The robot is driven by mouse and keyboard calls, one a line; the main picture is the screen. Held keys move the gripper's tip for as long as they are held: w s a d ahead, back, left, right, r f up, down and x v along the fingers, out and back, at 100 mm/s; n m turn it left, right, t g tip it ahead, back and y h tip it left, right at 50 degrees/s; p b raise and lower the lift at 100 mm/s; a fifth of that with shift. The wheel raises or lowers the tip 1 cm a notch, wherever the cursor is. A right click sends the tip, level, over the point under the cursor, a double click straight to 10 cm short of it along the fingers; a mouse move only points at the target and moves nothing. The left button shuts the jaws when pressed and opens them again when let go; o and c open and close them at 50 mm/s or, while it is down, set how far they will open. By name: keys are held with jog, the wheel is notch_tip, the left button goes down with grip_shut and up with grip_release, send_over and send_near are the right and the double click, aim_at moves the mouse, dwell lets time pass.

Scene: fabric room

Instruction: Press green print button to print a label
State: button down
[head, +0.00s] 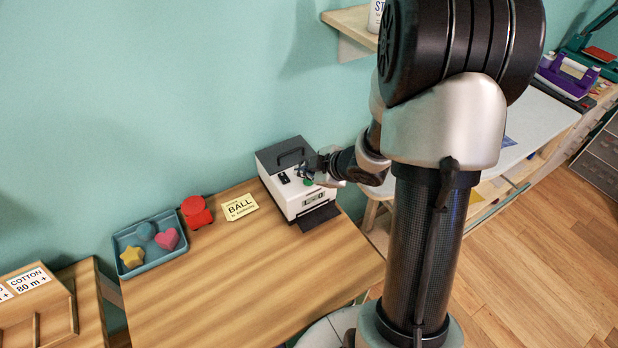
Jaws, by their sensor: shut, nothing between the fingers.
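The label printer (298,202) is a white box with a dark top and a handle, standing at the back right of the wooden table. The green button (308,182) shows on its upper face. My gripper (312,174) is shut and empty, with its fingertips just over or at the button. I cannot tell whether they touch it. A dark tray (320,217) sticks out at the printer's front, and no label shows on it. My wrist hides the printer's right edge.
A blue tray (127,242) with a yellow star, a blue piece and a pink heart sits at the table's left. A red object (196,211) and a card reading BALL (240,207) lie between tray and printer. The front of the table (250,290) is clear.

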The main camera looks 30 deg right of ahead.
aim_at(306, 183)
notch_tip(306, 183, up, 6)
jog(key=p, duration=0.6)
dwell(0.8)
